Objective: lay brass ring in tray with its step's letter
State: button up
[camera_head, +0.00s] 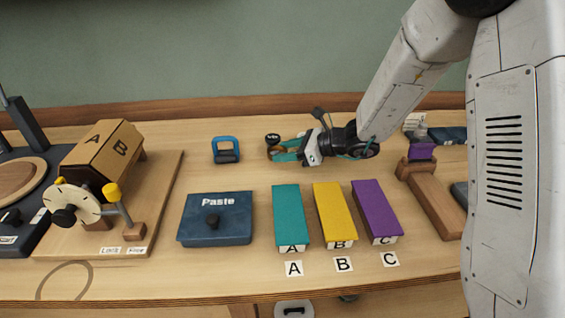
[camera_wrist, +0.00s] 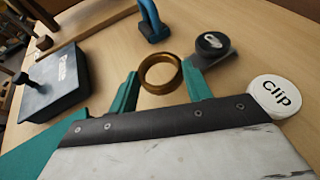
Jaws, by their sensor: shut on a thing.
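My gripper (camera_head: 282,150) is shut on the brass ring (camera_wrist: 160,73), which shows between its two teal fingers in the wrist view. In the head view the ring (camera_head: 271,153) is small and partly hidden by the fingers. My gripper is over the back middle of the table, behind the coloured trays. The teal tray (camera_head: 289,212) bears letter A, the yellow tray (camera_head: 334,209) B, and the purple tray (camera_head: 374,206) C. They stand side by side, with matching letter cards in front. I cannot tell whether they are covered.
A dark blue "Paste" box (camera_head: 216,216) with a black knob stands left of the teal tray. A blue-handled object (camera_head: 226,149) is behind it. A round black-topped object (camera_wrist: 212,43) is close to my gripper. A cardboard box (camera_head: 103,157) marked A and B is at left.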

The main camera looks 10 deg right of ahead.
aim_at(287, 169)
jog(key=shift+d+f, duration=0.1)
jog(key=shift+f, duration=1.95)
jog(key=shift+f, duration=0.1)
jog(key=o, duration=1.1)
jog(key=shift+c, duration=0.2)
